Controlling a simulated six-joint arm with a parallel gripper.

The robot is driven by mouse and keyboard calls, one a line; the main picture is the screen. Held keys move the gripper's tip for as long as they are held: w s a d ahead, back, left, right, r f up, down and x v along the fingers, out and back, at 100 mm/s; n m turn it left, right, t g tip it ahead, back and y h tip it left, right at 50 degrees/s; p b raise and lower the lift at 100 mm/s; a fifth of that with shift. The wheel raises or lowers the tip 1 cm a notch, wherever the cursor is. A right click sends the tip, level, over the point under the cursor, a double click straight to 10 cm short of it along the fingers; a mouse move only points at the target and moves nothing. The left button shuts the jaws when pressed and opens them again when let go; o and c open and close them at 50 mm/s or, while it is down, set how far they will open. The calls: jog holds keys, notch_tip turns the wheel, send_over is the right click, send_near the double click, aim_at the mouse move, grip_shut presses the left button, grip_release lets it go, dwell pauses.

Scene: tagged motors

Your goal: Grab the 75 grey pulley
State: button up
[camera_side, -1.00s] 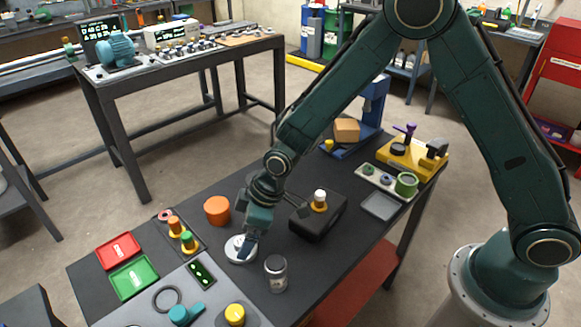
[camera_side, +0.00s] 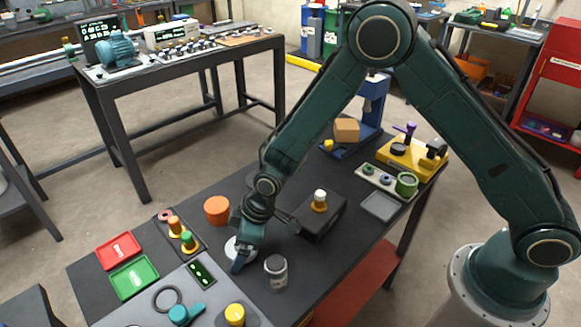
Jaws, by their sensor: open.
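A round pale grey disc (camera_side: 230,247), which looks like a pulley, lies flat on the dark workbench; I cannot read a number on it. My gripper (camera_side: 237,266) points down over the disc and hides much of it. It is open, but I cannot tell whether the fingers touch the disc or are around it. A grey cylinder (camera_side: 276,273) with a pale top stands just to the right of my gripper; its marking is too small to read.
An orange cylinder (camera_side: 217,210) stands close behind the disc. A black box (camera_side: 321,222) with a white-topped knob is to the right. Pegs with orange and green tops (camera_side: 182,232), red (camera_side: 118,250) and green (camera_side: 134,277) trays are left. The bench between the box and grey cylinder is clear.

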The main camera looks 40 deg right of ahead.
dwell(0.3)
jog(key=c, duration=1.2)
jog(key=shift+o, duration=0.2)
jog(key=shift+r, duration=0.15)
notch_tip(320, 180, up, 20)
